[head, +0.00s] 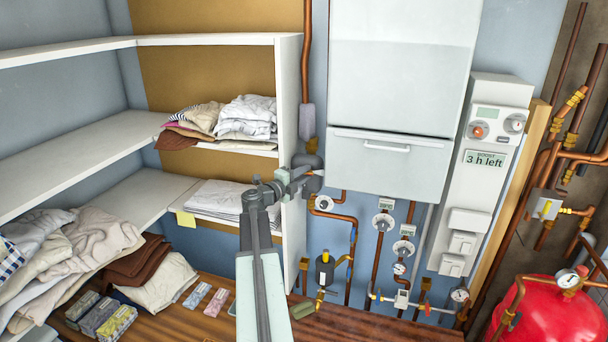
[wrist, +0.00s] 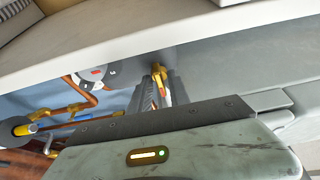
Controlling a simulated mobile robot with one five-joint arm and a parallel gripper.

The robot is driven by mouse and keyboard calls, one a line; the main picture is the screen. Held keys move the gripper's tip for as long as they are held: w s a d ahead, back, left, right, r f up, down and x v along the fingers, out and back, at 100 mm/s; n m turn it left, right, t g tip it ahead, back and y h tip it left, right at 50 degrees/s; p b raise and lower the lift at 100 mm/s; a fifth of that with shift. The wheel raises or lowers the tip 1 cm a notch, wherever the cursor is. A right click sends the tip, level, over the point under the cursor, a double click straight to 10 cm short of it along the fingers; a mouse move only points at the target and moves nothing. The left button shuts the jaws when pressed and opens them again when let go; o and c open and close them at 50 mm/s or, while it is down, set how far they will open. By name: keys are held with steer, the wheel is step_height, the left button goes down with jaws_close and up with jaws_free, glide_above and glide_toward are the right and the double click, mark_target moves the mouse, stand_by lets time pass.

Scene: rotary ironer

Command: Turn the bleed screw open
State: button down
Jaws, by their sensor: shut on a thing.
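My gripper (head: 312,178) reaches up to the pipework just right of the white shelf unit, below a dark grey rounded fitting (head: 306,160). In the wrist view my gripper (wrist: 157,98) is shut on a small brass-yellow piece (wrist: 158,74), which looks like the bleed screw. The piece stands between the ridged fingers, with its upper end showing above them. Its lower part is hidden by the fingers. In the head view the gripper covers it, so I cannot tell how far it is turned.
The white shelf unit's edge (head: 291,120) is close at left. A round dial with a red mark (wrist: 95,75) and copper pipes are beside the fingers in the wrist view. A white boiler (head: 390,165) hangs at right; folded laundry (head: 245,118) lies on the shelves.

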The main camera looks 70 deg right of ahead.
steer(key=c, duration=1.5)
jaws_free()
steer(key=v, duration=0.7)
steer(key=shift+w+a, duration=0.15)
steer(key=shift+a, duration=0.25)
